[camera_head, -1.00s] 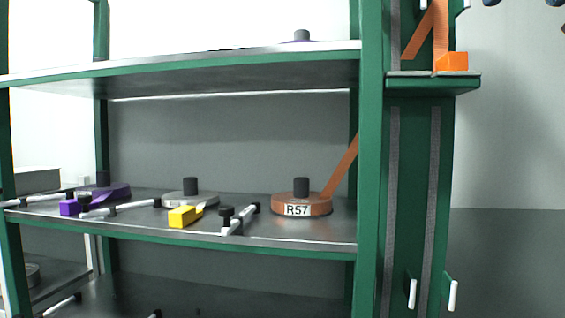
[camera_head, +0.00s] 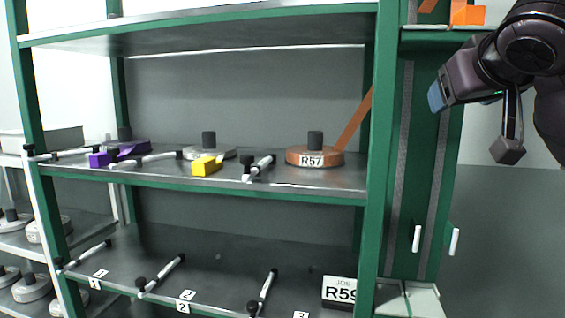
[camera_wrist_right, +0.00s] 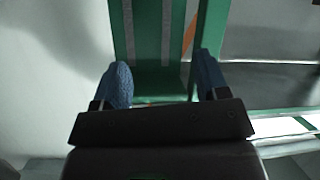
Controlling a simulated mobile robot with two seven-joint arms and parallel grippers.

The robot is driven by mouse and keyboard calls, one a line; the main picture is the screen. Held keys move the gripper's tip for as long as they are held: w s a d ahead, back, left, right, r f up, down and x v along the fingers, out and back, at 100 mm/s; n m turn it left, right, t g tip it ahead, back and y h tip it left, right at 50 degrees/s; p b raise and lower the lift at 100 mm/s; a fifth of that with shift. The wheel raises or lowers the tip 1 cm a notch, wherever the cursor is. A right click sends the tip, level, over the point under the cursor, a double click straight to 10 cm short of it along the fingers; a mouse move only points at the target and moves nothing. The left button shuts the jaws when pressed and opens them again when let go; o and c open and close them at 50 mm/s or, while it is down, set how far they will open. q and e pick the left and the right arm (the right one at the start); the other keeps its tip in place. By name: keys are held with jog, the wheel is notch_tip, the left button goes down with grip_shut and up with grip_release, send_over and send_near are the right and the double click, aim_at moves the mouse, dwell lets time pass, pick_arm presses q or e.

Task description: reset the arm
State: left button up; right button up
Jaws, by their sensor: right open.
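My right gripper (camera_head: 436,98) is in the head view at the upper right, in front of the green column of the rack. In the right wrist view its two blue fingers (camera_wrist_right: 162,82) stand wide apart with nothing between them. The green column (camera_wrist_right: 165,85) shows beyond the fingers, with an orange strap (camera_wrist_right: 189,36) to its right. The left gripper is not in view.
A green rack holds a shelf (camera_head: 120,172) with an orange reel marked R57 (camera_head: 315,156), a grey reel (camera_head: 208,152), a yellow block (camera_head: 207,166) and a purple block (camera_head: 100,160). An orange block (camera_head: 467,15) sits on a small ledge. A lower shelf (camera_head: 215,262) has numbered slots.

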notch_tip(320, 180, down, 37)
jog(key=s+a+n+g+y, duration=0.1)
jog(key=s+n+g+y, duration=0.1)
jog(key=g, duration=0.3)
jog(key=s+d+f+m+g, duration=0.1)
jog(key=s+f+g, duration=0.2)
jog(key=s+f, duration=0.95)
jog(key=s+d+f+m+g, duration=0.1)
jog(key=s+f+g, duration=0.1)
jog(key=s+f, duration=1.05)
jog(key=w+f+t, duration=0.5)
jog(key=f+t, duration=0.2)
jog(key=t, duration=0.1)
jog(key=shift+w+f+n, duration=0.15)
jog(key=shift+f+n, duration=0.1)
jog(key=shift+n, duration=0.05)
